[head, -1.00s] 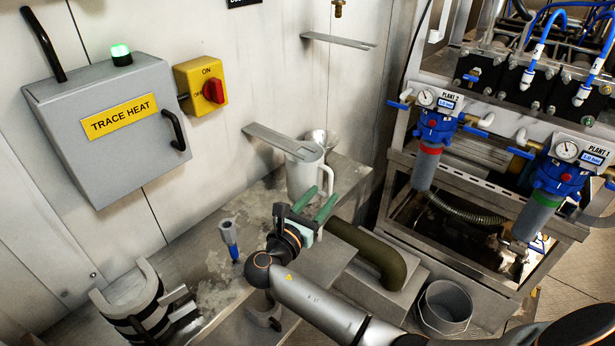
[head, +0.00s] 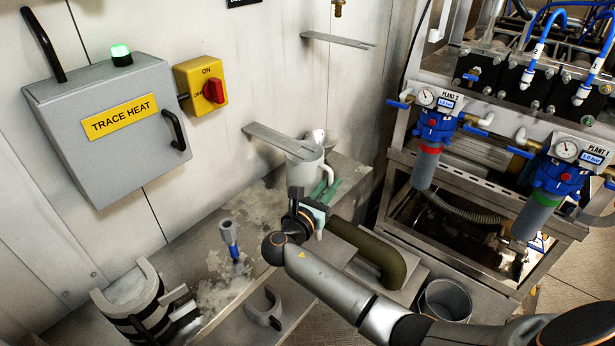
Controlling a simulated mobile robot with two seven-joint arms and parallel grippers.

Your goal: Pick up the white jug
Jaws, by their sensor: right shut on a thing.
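The white jug (head: 303,169) stands upright on the grey metal bench, under the end of a small wall shelf that hides part of its top. Its handle is on the right side. My right gripper (head: 325,190) has its green fingers at the jug's handle side and is shut on the jug, seemingly at the handle. My left gripper is not in view.
The wall shelf (head: 283,139) juts out just above the jug. A blue-handled tool (head: 230,240) stands on the bench (head: 195,262). An olive pipe (head: 375,250) runs right of my wrist. A grey bucket (head: 446,300) stands lower right.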

